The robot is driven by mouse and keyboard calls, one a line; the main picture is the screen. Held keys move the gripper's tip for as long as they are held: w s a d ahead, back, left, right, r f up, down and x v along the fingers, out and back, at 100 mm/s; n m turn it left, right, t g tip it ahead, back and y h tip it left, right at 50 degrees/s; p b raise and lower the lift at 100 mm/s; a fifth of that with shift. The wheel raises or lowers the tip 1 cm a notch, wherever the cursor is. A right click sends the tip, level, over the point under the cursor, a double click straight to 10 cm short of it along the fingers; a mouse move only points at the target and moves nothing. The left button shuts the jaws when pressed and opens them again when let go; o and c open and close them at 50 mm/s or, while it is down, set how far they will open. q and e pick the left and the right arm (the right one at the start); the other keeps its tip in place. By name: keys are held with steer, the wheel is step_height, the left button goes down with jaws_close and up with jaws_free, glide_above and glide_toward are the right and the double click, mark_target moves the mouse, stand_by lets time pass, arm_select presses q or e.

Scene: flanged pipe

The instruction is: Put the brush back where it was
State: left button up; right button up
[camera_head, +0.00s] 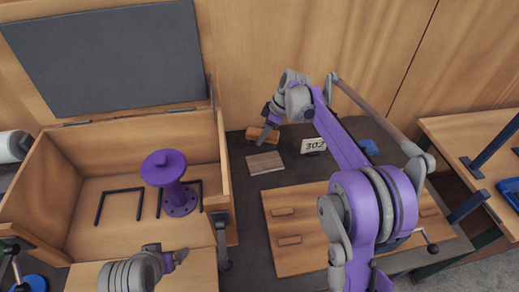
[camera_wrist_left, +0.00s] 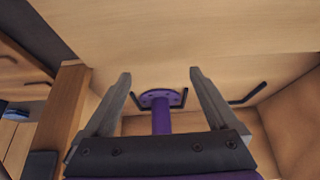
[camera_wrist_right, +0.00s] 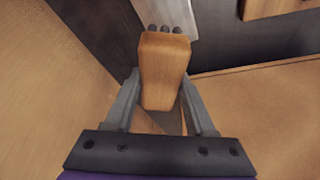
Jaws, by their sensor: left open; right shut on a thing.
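The brush (camera_head: 262,136) is a small orange-brown wooden block near the back wall. My right gripper (camera_head: 266,124) is shut on it; in the right wrist view the brush (camera_wrist_right: 163,75) sits between the two fingers. I cannot tell whether it touches the table.
The open wooden box (camera_head: 55,190) holds an upright purple flanged pipe (camera_head: 165,175) and dark brackets. A wooden board with handles (camera_head: 300,215) fills the nearer table.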

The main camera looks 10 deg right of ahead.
steer(key=f, duration=0.5)
steer(key=shift+s+f, duration=0.1)
steer(key=shift+s, duration=0.25)
steer(key=shift+w+f, duration=0.15)
steer(key=shift+f, duration=2.1)
steer(key=shift+f, duration=0.15)
steer(key=o, duration=1.3)
